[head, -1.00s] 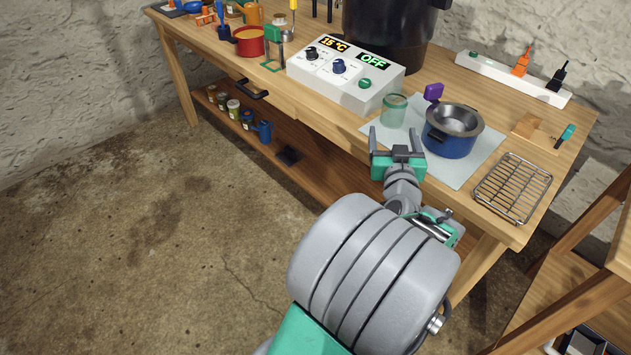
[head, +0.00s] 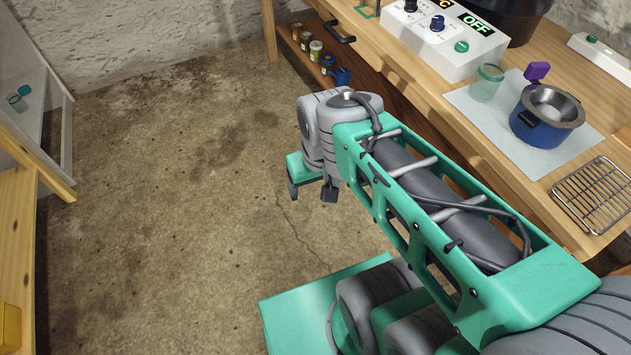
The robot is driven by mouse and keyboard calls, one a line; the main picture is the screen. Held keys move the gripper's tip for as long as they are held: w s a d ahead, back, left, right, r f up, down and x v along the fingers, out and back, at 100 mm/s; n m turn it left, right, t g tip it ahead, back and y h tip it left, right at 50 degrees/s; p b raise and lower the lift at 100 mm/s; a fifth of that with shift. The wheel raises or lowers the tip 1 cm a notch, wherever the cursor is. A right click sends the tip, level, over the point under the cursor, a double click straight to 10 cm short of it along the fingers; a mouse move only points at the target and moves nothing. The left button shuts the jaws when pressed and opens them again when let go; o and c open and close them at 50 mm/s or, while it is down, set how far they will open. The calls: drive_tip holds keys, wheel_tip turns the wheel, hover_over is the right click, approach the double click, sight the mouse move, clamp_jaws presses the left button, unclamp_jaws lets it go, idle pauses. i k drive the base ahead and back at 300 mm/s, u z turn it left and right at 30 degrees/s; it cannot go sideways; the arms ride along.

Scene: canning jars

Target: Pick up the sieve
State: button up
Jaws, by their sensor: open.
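A purple handle (head: 537,71) sticks up at the back left rim of a blue pot (head: 545,130). It appears to belong to the shiny metal bowl (head: 553,103) set in the pot's mouth, which may be the sieve; a mesh cannot be made out. The pot stands on a pale cloth (head: 476,108) on the workbench. My gripper (head: 311,193) is open and empty, with its fingers pointing down over the bare floor. It is left of the bench, well apart from the pot. My arm hides part of the bench's front and lower shelf.
A greenish glass jar (head: 487,83) stands left of the pot. A wire rack (head: 594,194) lies in front of it. A white control box (head: 445,42) sits farther back. A wooden shelf unit (head: 18,235) stands at the left. The floor between is clear.

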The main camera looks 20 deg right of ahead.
sight(553, 105)
drive_tip(key=z, duration=0.7)
drive_tip(key=i, duration=0.5)
drive_tip(key=u, duration=1.05)
